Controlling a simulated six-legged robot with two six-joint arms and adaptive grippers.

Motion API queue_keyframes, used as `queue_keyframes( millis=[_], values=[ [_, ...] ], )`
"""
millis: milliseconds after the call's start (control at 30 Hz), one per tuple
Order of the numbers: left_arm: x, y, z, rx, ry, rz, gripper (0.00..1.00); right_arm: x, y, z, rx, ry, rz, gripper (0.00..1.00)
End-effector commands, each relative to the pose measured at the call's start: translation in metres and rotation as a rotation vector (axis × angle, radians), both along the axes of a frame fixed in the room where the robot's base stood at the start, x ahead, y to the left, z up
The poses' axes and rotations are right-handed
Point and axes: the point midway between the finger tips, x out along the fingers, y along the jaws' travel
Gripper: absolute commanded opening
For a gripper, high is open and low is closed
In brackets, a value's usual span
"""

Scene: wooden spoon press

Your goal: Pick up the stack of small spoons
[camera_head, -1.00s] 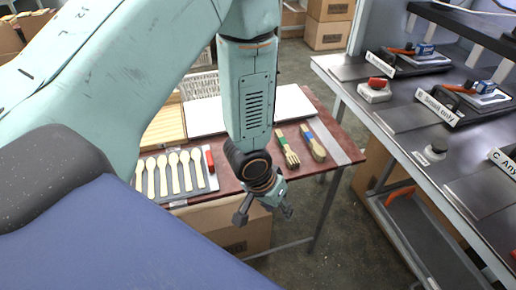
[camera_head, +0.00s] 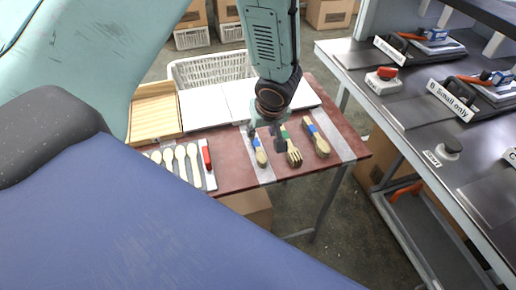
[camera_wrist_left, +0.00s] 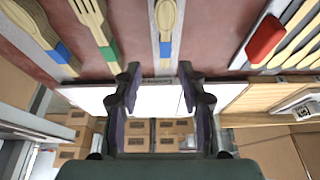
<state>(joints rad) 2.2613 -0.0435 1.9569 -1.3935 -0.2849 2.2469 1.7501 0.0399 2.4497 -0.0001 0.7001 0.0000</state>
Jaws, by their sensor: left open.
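A slim wooden spoon stack with a blue band (camera_head: 261,157) lies on a pale strip at the front of the red table. It also shows in the left wrist view (camera_wrist_left: 166,22). A wider-looking blue-banded spoon stack (camera_head: 319,142) lies to the right, with a green-banded fork stack (camera_head: 293,155) between them. Which spoon stack is the small one is not labelled legibly. My left gripper (camera_head: 266,138) is open and empty, over the back end of the slim stack and near the fork stack. In the left wrist view its jaws (camera_wrist_left: 159,76) appear apart. My right gripper is not in view.
Several loose spoons (camera_head: 181,162) and a red object (camera_head: 207,157) lie at the left of the table. A wooden tray (camera_head: 154,108), white panels (camera_head: 205,106) and a white basket (camera_head: 212,69) are behind. A metal workbench (camera_head: 420,115) stands right.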

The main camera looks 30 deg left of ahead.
Motion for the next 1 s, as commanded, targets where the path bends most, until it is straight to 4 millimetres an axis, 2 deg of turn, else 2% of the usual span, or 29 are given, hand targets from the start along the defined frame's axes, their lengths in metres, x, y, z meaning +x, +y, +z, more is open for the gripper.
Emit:
queue_keyframes(
  millis=[633, 767, 1000],
  values=[
    [0.009, 0.023, -0.066, -0.005, 0.002, 0.004, 0.41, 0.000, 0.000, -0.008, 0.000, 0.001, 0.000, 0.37],
    [0.012, 0.026, -0.073, -0.005, 0.000, 0.004, 0.41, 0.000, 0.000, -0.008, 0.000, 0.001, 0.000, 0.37],
    [0.013, 0.026, -0.074, -0.004, 0.000, 0.003, 0.41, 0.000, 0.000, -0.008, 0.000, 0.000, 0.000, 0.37]
  ],
)
